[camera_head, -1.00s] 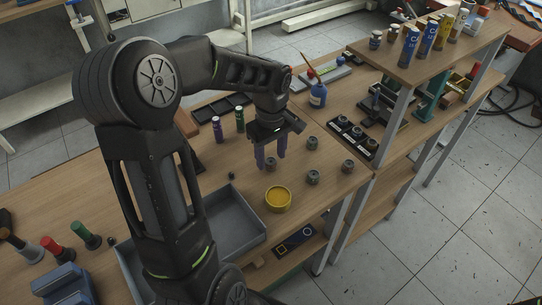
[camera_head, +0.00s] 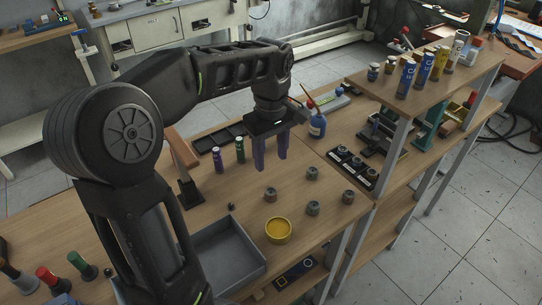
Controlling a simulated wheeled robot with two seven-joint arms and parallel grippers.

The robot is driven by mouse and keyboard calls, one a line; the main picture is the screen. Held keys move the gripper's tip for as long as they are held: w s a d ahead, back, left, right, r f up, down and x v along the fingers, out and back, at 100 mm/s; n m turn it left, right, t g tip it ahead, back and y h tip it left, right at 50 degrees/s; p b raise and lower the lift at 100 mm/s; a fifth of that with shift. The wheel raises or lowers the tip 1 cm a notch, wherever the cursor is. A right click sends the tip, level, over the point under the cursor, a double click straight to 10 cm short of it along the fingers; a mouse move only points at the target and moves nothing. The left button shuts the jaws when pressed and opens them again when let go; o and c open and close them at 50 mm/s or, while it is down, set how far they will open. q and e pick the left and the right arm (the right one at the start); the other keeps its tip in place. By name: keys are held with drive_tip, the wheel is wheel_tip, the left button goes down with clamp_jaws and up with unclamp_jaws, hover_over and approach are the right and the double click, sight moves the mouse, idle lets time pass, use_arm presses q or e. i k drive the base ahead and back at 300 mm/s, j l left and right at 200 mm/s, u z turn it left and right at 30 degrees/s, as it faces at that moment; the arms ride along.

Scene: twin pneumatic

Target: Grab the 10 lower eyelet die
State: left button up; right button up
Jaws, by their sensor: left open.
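Several small grey cylindrical dies stand on the wooden table: a left one (camera_head: 270,194), a back one (camera_head: 312,172), a front one (camera_head: 313,208) and a right one (camera_head: 348,196). Their markings are too small to read, so I cannot tell which is the 10 lower eyelet die. My left gripper (camera_head: 271,158) has two purple fingers pointing down, spread apart with nothing between them. It hangs above the table, behind the left die in the picture and apart from it. My right gripper is out of view.
A yellow round dish (camera_head: 278,231) stands in front of the dies, next to a grey tray (camera_head: 228,247). A black die rack (camera_head: 352,165) lies at the right.

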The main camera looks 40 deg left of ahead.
sight(313, 172)
drive_tip(key=i+l+u, duration=0.4)
drive_tip(key=l, duration=0.3)
drive_tip(key=i+l+u, duration=0.2)
drive_tip(key=l, duration=0.25)
